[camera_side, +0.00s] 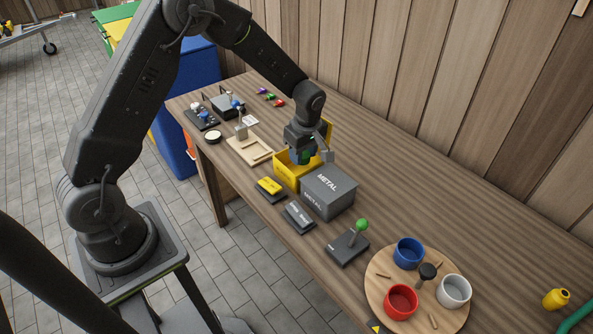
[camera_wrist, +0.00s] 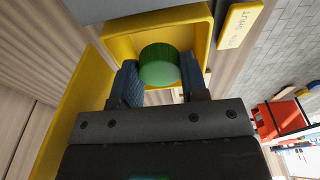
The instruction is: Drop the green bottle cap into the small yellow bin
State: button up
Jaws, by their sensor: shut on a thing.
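The green bottle cap (camera_wrist: 159,66) is held between the two blue-padded fingers of my gripper (camera_wrist: 160,84) in the wrist view. In the side view my gripper (camera_side: 305,156) points down over the small yellow bin (camera_side: 285,173), and the cap there is mostly hidden by the fingers. The yellow bin also shows in the wrist view (camera_wrist: 200,22), with its opening behind and below the cap. Its yellow lid (camera_side: 328,135) stands raised at the back. I cannot tell exactly how far the cap is above the bin floor.
A grey METAL bin (camera_side: 328,192) stands right beside the yellow one. A yellow plate (camera_side: 270,188) and a grey plate (camera_side: 299,217) lie in front. A green-knobbed lever (camera_side: 361,226) and a round board (camera_side: 377,290) with cups are to the right. A wooden tray (camera_side: 243,149) is left.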

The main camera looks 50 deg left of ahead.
jog(key=shift+f, duration=0.2)
jog(key=o, duration=1)
jog(key=shift+c, duration=0.2)
notch_tip(320, 180, up, 14)
jog(key=d, duration=0.1)
jog(key=shift+d, duration=0.35)
jog(key=shift+f, duration=0.1)
